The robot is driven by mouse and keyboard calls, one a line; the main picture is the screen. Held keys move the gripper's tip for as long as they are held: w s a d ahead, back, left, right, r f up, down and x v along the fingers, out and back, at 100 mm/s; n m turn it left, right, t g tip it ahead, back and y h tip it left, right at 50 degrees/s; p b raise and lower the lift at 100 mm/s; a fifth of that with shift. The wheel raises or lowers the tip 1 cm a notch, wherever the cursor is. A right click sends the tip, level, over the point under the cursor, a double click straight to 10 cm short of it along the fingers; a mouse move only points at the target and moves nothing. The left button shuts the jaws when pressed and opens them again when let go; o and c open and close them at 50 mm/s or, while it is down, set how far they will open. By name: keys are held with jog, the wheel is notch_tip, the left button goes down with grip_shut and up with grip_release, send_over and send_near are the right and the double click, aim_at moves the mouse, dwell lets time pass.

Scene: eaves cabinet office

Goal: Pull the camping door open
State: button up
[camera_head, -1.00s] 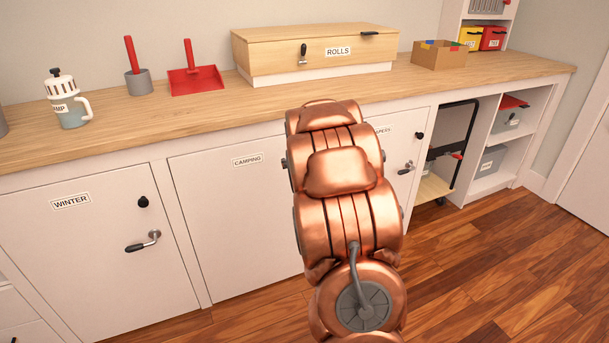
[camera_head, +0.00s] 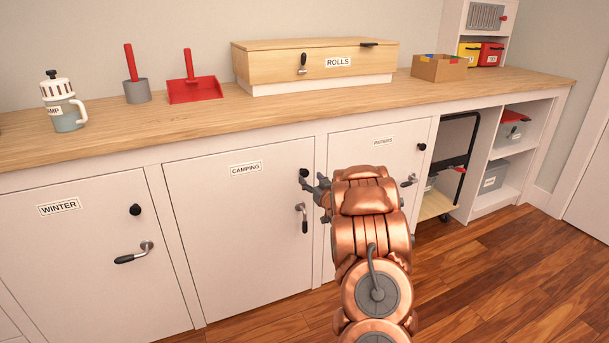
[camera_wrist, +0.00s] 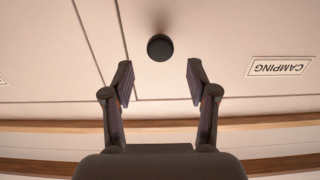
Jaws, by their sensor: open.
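The camping door (camera_head: 236,230) is a white cabinet door with a CAMPING label (camera_head: 246,168); it looks closed. A round black knob (camera_head: 304,173) sits near its upper right corner. Below the knob is a lever handle (camera_head: 303,217) with a dark grip pointing down. My gripper (camera_head: 312,186) is at the door's right edge, close to the knob, partly hidden by my copper arm. In the wrist view my gripper (camera_wrist: 159,82) is open and empty. The black knob (camera_wrist: 160,47) lies just beyond the gap between its fingertips. The label (camera_wrist: 280,66) appears upside down there.
The winter door (camera_head: 85,265) with its own knob and lever is to the left, the papers door (camera_head: 376,150) to the right. The wooden counter (camera_head: 200,118) runs above, carrying a rolls box (camera_head: 315,65). The wooden floor (camera_head: 490,270) at right is clear.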

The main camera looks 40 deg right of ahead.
aim_at(305, 173)
jog(key=shift+b+x, duration=0.35)
jog(key=shift+x, duration=2.65)
grip_shut()
